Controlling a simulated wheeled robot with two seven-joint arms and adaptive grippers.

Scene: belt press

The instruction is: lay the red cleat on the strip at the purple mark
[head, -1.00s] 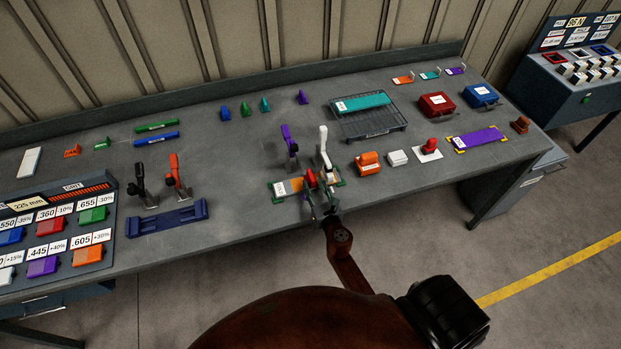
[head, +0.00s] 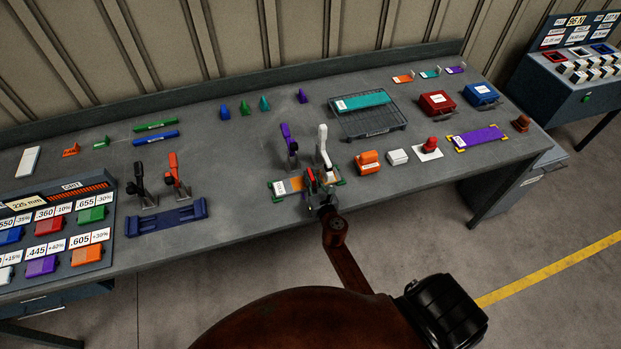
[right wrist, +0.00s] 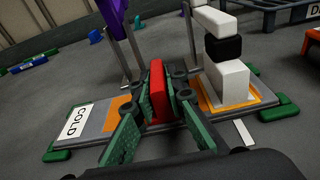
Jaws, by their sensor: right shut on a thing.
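My right gripper (head: 322,184) is over the strip between the two upright clamps. In the right wrist view its green-padded fingers (right wrist: 160,95) are shut on the red cleat (right wrist: 157,78), which stands upright between them. The strip (right wrist: 95,117) lies below, grey with orange patches and a white COLD label (right wrist: 76,120) at its left end; it also shows in the head view (head: 290,187). I cannot tell whether the cleat touches the strip. No purple mark can be made out on it; the gripper hides part of it. My left gripper is not in view.
A purple-handled clamp (head: 291,143) and a white-handled clamp (head: 323,143) stand close behind the gripper. A blue fixture (head: 166,218) lies left, with bare bench between.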

